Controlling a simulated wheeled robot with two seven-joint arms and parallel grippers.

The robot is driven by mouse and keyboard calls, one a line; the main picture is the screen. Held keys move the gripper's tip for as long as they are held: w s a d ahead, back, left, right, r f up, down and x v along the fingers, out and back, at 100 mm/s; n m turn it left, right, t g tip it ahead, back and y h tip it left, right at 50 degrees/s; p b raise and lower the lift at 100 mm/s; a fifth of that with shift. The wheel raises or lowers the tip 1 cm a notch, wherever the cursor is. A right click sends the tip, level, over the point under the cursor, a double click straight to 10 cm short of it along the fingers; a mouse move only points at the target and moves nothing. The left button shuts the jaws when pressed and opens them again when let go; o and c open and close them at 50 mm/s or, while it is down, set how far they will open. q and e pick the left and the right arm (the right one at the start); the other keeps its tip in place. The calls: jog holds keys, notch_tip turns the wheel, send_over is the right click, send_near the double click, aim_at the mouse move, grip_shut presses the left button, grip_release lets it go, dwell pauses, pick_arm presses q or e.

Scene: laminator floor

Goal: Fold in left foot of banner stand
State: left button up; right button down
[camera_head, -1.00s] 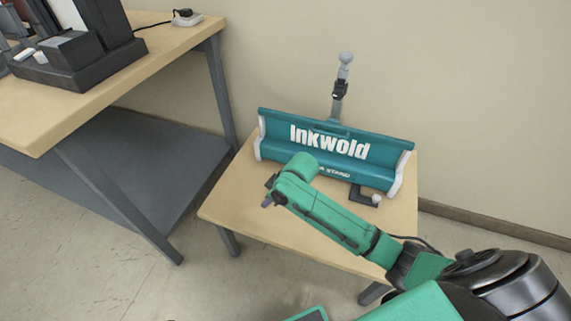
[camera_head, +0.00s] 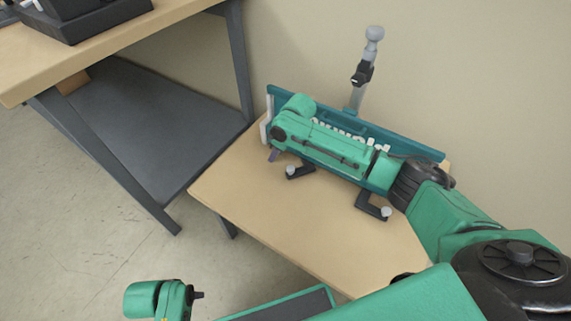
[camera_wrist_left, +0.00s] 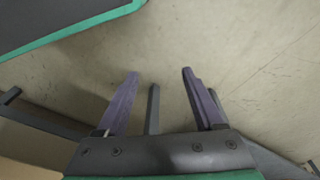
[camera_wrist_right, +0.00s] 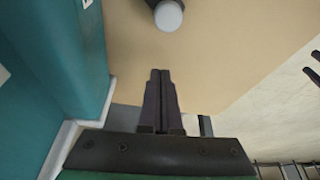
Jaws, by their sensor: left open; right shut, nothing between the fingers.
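The teal banner stand (camera_head: 425,159) stands on a small wooden table, partly covered by my right arm. Its left foot (camera_head: 300,172), a dark bent bar with a grey knob, sticks out in front of the base. The right foot (camera_head: 372,207) has the same form and also sticks out. My right gripper (camera_head: 273,156) is shut and empty, just left of the left foot. In the right wrist view, the shut fingers (camera_wrist_right: 160,100) point toward a grey foot knob (camera_wrist_right: 168,16), apart from it. My left gripper (camera_wrist_left: 160,85) is open and empty over the floor, low in the head view (camera_head: 198,296).
The small table (camera_head: 270,235) has bare room in front of the feet. A grey pole (camera_head: 360,85) rises behind the stand, near the wall. A larger workbench (camera_head: 150,30) with a grey lower shelf (camera_head: 160,125) stands at the left.

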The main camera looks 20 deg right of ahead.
jog(key=shift+s+d+f, duration=0.2)
jog(key=shift+s+d, duration=0.45)
jog(key=shift+d, duration=0.1)
jog(key=shift+s+d+f, duration=0.2)
jog(key=shift+s+d, duration=0.45)
jog(key=shift+d, duration=0.05)
jog(key=shift+p, duration=0.3)
